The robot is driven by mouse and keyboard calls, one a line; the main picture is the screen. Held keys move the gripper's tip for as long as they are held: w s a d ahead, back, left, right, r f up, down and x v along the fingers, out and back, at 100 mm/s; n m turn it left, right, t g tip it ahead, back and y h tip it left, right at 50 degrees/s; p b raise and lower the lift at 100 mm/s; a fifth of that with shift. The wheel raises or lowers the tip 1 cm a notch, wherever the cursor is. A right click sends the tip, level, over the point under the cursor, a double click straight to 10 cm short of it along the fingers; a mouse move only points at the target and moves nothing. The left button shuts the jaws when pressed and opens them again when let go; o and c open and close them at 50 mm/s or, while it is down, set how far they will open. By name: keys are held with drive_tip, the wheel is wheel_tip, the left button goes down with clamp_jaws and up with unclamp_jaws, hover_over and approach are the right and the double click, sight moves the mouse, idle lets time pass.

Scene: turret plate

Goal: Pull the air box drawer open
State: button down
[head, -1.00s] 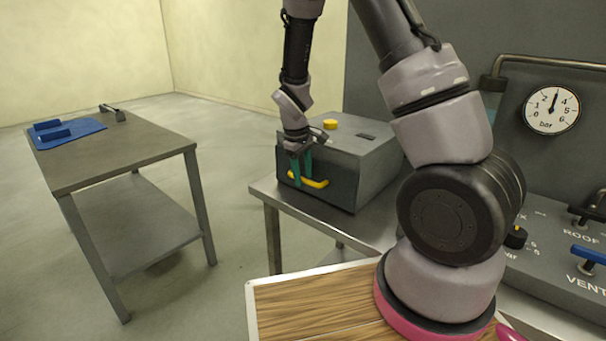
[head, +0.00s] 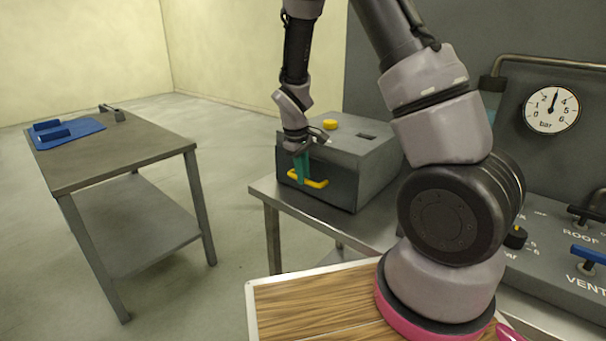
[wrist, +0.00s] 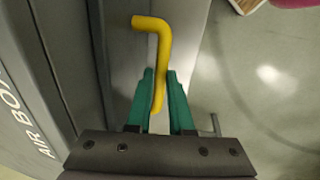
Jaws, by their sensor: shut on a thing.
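The air box (head: 345,165) is a grey box on the metal bench, with a yellow knob on top. Its dark front drawer (head: 341,187) carries a yellow bar handle (head: 308,180), which also shows in the wrist view (wrist: 154,45). My gripper (head: 303,176) has green fingers and is at the front of the drawer. In the wrist view, my gripper (wrist: 160,92) is shut on the handle, one finger on each side of the bar. The "AIR BOX" lettering shows at the left of the wrist view. The drawer looks flush with the box front in the head view.
A side table (head: 120,150) at the left holds a blue mat (head: 75,138) with blue pieces and a small metal item. A panel with a pressure gauge (head: 552,109) and levers stands at the right. The floor before the drawer is clear.

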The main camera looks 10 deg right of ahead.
idle(0.9)
drive_tip(key=s+a, duration=0.9)
drive_tip(key=a, duration=0.4)
drive_tip(key=shift+s+a, duration=0.25)
drive_tip(key=shift+s, duration=0.05)
drive_tip(key=c, duration=0.8)
unclamp_jaws()
wheel_tip(320, 180, up, 11)
drive_tip(key=s+a, duration=0.1)
drive_tip(key=shift+s+a+f, duration=0.15)
drive_tip(key=shift+a, duration=0.1)
